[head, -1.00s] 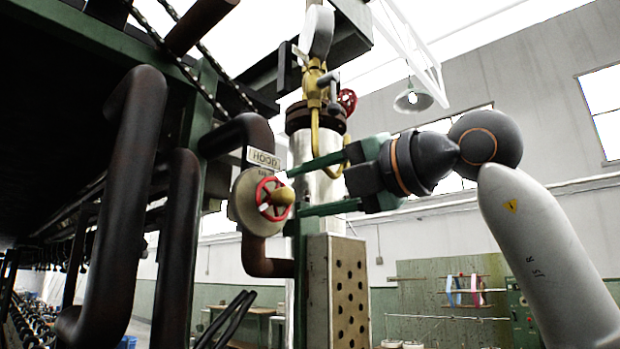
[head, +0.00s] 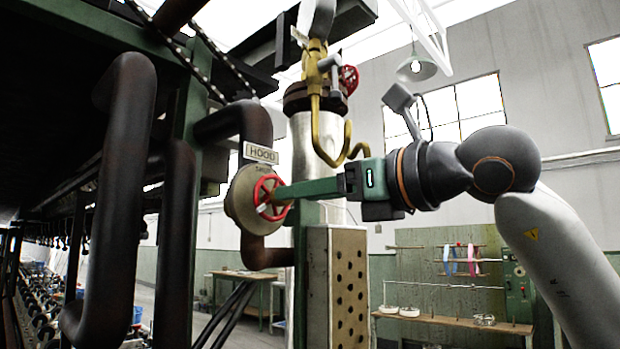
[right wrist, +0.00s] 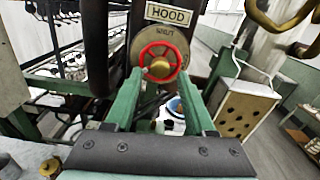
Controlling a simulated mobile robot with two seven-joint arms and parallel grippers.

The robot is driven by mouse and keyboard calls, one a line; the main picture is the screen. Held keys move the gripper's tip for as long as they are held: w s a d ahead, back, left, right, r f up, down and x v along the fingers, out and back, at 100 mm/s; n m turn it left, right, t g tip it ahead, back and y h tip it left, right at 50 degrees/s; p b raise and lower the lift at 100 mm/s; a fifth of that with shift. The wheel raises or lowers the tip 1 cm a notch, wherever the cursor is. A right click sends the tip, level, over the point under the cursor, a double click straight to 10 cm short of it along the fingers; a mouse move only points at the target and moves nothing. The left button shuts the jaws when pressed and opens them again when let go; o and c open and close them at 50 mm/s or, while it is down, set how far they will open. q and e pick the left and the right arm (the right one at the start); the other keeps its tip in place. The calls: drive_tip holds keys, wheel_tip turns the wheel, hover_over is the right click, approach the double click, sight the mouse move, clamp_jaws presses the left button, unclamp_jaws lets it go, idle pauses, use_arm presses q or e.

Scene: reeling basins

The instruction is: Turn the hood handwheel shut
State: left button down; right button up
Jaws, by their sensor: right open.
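The hood handwheel (head: 271,198) is a red spoked wheel with a brass hub on a round tan housing (head: 240,200). A plate reading HOOD (head: 261,153) sits just above it. My right gripper (head: 283,192) reaches in from the right, its green fingers at the wheel and seen nearly edge-on. In the right wrist view the handwheel (right wrist: 148,50) shows at the tips of the two spread fingers, roughly centred between them. The gripper is open; I cannot tell whether a finger touches the rim. My left gripper is not in view.
Dark thick pipes (head: 120,190) stand left of the wheel. A perforated box (head: 338,285) stands below right. A brass valve (head: 318,70) with another red wheel (head: 349,79) is above, its curved pipe close over my gripper. Open room lies to the right.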

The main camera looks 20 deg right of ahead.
drive_tip(key=shift+w+a+n+p, duration=0.3)
drive_tip(key=shift+w+n+p, duration=0.25)
drive_tip(key=shift+n, duration=0.8)
drive_tip(key=shift+w+a+n+p, duration=0.3)
drive_tip(key=shift+n+p, duration=0.4)
drive_tip(key=shift+n, duration=0.6)
drive_tip(key=shift+w+a+n+p, duration=0.25)
drive_tip(key=shift+w+n+p, duration=0.3)
drive_tip(key=shift+n, duration=0.8)
drive_tip(key=shift+s, duration=0.1)
clamp_jaws()
